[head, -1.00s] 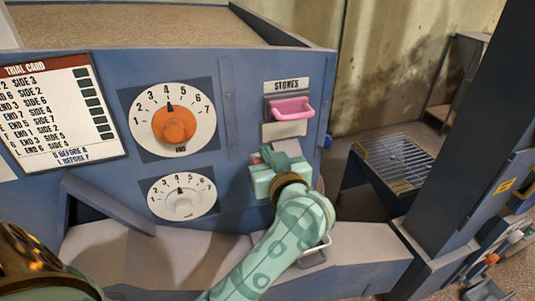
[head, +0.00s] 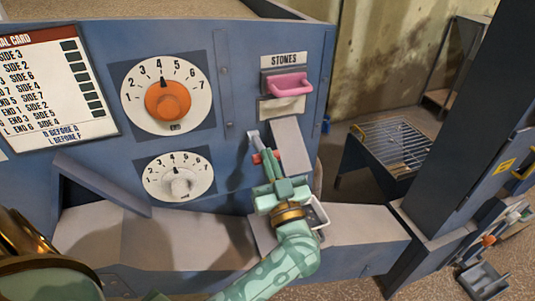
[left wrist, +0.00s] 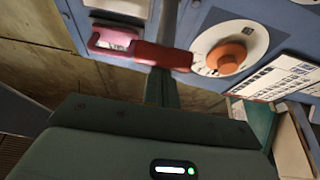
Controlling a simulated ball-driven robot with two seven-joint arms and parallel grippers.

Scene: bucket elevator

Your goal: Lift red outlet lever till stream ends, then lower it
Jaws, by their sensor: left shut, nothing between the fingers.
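The red outlet lever (head: 257,158) sits on a grey bar on the blue machine front, left of a sloping grey chute (head: 291,146). My left gripper (head: 270,160) is shut and empty, fingers pointing up at the lever's red grip. In the left wrist view the red grip (left wrist: 160,56) lies crosswise just beyond the fingertips (left wrist: 160,88); I cannot tell whether they touch. A small pale tray (head: 316,216) is partly hidden behind my gripper below the chute. I make out no falling stream. My right gripper is not in view.
A pink handle (head: 288,84) under a STONES label sits above the chute. Two numbered dials, one with an orange knob (head: 168,101), are to the left. A grey ledge (head: 355,226) runs below. A dark post (head: 455,130) and wire-topped stand (head: 395,145) are right.

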